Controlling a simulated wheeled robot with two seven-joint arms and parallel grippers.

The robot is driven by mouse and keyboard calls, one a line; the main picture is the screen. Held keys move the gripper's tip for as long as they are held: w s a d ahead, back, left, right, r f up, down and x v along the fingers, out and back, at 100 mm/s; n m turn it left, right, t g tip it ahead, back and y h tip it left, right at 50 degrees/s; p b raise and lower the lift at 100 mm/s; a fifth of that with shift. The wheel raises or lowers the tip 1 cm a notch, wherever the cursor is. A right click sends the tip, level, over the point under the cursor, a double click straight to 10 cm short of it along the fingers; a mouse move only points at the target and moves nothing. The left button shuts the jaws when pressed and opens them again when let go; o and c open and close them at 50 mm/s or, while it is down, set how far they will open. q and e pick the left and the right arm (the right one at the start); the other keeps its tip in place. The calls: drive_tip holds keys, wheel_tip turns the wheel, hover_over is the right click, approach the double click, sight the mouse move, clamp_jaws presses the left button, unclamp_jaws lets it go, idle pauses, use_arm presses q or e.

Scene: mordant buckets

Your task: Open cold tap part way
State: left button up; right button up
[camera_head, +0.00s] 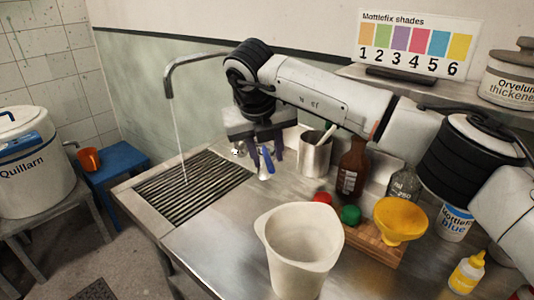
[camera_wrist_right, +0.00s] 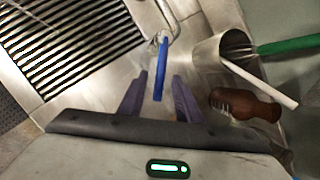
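The cold tap's blue lever (camera_head: 267,160) stands on a small metal body at the sink's right edge. The lever also shows in the right wrist view (camera_wrist_right: 160,68). A thin stream of water (camera_head: 178,140) falls from the curved spout (camera_head: 190,62) onto the drain grate. My right gripper (camera_head: 266,154) points down at the lever. In the wrist view its two dark fingers (camera_wrist_right: 160,92) are apart, one on each side of the lever, with a gap visible on both sides. My left gripper is in neither view.
A ribbed drain grate (camera_head: 195,185) lies left of the tap. A metal pot with utensils (camera_head: 314,158) and a brown bottle (camera_head: 352,168) stand close to the gripper's right. A white bucket (camera_head: 298,250) stands in front on the steel counter.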

drive_tip(key=b+v, duration=0.1)
drive_tip(key=v, duration=0.9)
drive_tip(key=shift+r, duration=0.15)
